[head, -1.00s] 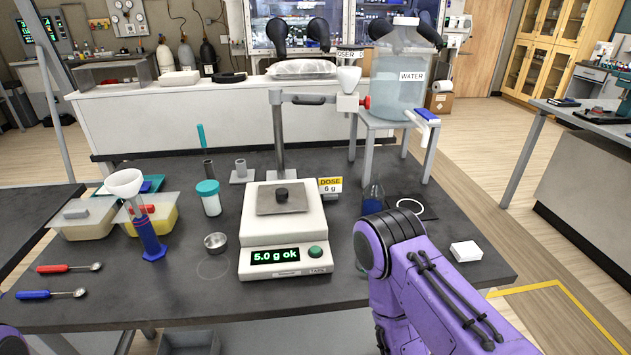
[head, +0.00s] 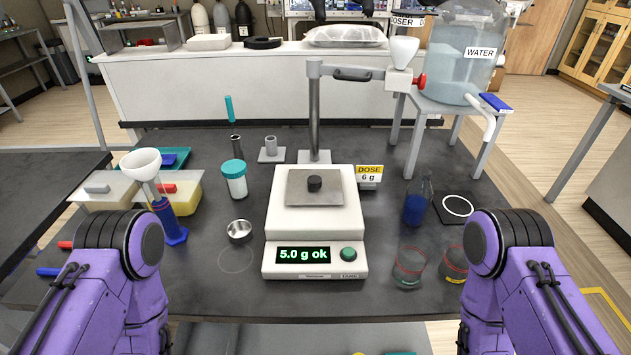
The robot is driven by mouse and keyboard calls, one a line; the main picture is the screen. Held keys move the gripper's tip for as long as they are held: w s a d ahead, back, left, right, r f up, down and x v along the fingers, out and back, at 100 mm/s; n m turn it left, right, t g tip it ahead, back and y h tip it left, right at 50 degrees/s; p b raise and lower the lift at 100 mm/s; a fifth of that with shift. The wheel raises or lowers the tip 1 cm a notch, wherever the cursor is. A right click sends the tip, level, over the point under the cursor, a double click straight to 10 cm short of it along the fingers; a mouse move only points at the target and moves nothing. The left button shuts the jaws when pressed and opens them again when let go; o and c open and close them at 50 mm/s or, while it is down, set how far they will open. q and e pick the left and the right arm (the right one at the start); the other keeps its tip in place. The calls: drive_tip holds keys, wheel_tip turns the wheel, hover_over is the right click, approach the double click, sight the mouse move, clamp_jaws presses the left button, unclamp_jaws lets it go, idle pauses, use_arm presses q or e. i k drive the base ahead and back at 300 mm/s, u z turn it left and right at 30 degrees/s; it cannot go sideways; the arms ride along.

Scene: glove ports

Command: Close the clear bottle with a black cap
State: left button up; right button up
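A clear bottle (head: 417,205) with blue liquid in its lower part stands upright on the right side of the dark table. Its narrow top is too small to make out for certain. A small black piece (head: 315,183) sits on the pan of the balance (head: 315,270), left of the bottle; it could be the black cap or a weight, I cannot tell. Purple links of both my arms show at the lower left and lower right. Neither gripper is in view.
The balance reads "5.0 g ok". Two small glass vessels (head: 408,268) stand in front of the bottle, one partly behind my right arm. A black pad with a white ring (head: 458,206) lies right of the bottle.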

sight(419, 195)
drive_tip(key=k, duration=0.5)
drive_tip(key=u, duration=1.25)
drive_tip(key=k, duration=1.1)
drive_tip(key=z, duration=1.25)
drive_tip(key=i, duration=0.5)
drive_tip(key=u, duration=0.05)
